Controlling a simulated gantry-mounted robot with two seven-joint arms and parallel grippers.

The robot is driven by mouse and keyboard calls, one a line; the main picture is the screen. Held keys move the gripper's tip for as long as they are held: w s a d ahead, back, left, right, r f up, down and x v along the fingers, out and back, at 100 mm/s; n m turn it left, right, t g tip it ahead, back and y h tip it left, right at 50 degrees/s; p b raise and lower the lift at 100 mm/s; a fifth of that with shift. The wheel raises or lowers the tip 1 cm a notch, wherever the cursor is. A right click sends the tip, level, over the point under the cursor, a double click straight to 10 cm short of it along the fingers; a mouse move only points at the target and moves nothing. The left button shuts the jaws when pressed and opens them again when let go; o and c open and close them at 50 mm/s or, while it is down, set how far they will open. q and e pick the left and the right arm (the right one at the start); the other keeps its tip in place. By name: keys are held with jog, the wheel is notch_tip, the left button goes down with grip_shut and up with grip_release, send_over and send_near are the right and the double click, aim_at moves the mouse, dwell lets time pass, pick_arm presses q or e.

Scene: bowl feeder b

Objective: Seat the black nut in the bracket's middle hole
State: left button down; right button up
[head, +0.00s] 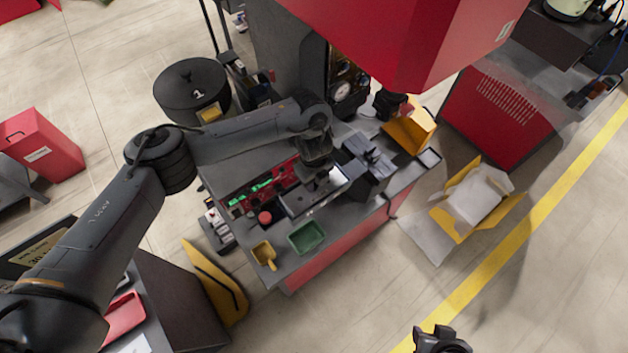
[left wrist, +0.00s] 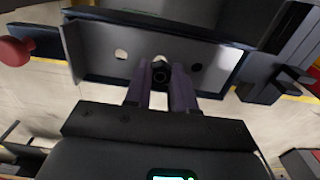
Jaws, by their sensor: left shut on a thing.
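The bracket is a grey plate in a dark holder. It fills the upper part of the left wrist view (left wrist: 95,50) and sits under my left arm in the head view (head: 297,203). My left gripper (left wrist: 161,82) is shut on the black nut (left wrist: 160,72), a dark ring between the fingertips in front of the plate's middle. I cannot tell whether the nut touches the bracket. In the head view my left gripper (head: 322,172) is over the holder. My right gripper (head: 440,340) is at the bottom edge.
A green tray (head: 307,237) and a yellow scoop (head: 264,254) lie at the bench's front. A red button (head: 265,217) is left of the holder; it also shows in the left wrist view (left wrist: 14,50). A dark block fixture (head: 368,165) stands right. A red housing (head: 400,40) hangs above.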

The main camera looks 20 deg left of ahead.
pick_arm(q)
jog(key=shift+f+b, duration=0.55)
jog(key=shift+f, duration=0.25)
jog(key=c, duration=0.9)
grip_release()
jog(key=shift+o, duration=0.2)
jog(key=shift+r, duration=0.15)
notch_tip(320, 180, up, 11)
jog(key=shift+f+p, duration=0.2)
jog(key=shift+p, duration=0.25)
